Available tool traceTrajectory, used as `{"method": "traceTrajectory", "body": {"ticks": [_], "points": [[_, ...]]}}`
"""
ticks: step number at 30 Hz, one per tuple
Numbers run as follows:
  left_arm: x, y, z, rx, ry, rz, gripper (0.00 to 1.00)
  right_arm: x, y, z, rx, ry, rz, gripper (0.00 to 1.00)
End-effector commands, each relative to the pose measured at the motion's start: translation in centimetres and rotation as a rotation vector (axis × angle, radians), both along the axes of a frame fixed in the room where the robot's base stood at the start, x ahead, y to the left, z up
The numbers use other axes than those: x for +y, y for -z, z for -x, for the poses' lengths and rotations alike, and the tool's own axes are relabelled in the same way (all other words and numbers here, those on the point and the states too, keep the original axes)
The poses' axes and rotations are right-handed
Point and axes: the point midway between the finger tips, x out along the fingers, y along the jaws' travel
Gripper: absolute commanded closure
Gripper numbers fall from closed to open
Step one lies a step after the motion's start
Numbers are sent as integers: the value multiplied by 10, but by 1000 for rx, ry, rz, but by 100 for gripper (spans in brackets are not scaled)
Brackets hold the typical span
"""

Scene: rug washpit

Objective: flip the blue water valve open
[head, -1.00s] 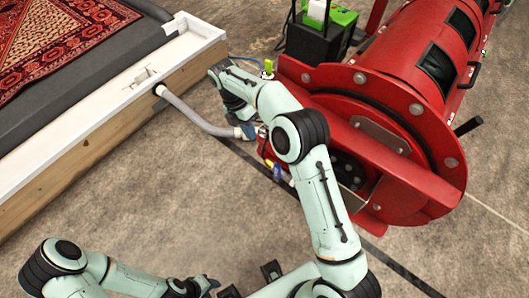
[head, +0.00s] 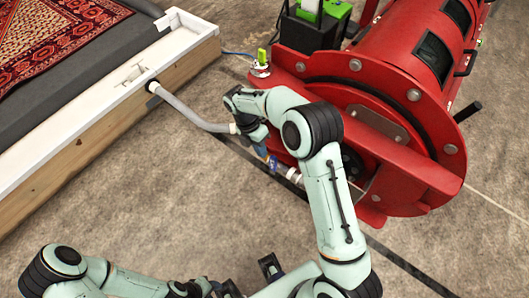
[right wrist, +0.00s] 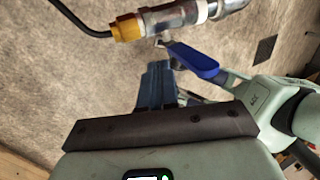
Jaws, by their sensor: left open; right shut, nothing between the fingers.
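The blue valve handle (right wrist: 194,60) is a flat lever on a metal pipe fitting (right wrist: 175,18) in the right wrist view. It slants down and right, away from the pipe. In the head view the blue handle (head: 272,163) shows small beside the red drum machine. My right gripper (right wrist: 158,75) is shut and empty. Its dark blue fingertips are close to the handle's pivot end; I cannot tell whether they touch. In the head view my right gripper (head: 258,137) is partly hidden by its wrist. My left gripper (head: 247,275) is open and empty at the bottom, away from the valve.
The red drum machine (head: 385,85) stands right of the valve. A grey hose (head: 190,112) runs from the white-topped wooden pit wall (head: 110,95) towards the valve. A brass-coloured end piece (right wrist: 127,28) with a black cable is on the pipe.

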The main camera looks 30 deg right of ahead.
Motion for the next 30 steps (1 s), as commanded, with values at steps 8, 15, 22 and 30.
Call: {"method": "traceTrajectory", "body": {"ticks": [8, 15, 22, 30], "points": [[0, 1, 1, 0, 0, 0, 57, -6, 0, 15, 0, 0, 1, 100], [0, 1, 0, 0, 0, 0, 57, -6, 0, 15, 0, 0, 1, 100], [0, 4, 2, 2, 0, 0, 57, -7, 0, 16, -12, 0, -5, 100], [0, 12, 5, 6, 0, 0, 57, -7, -2, 18, -58, -1, -24, 100]]}}
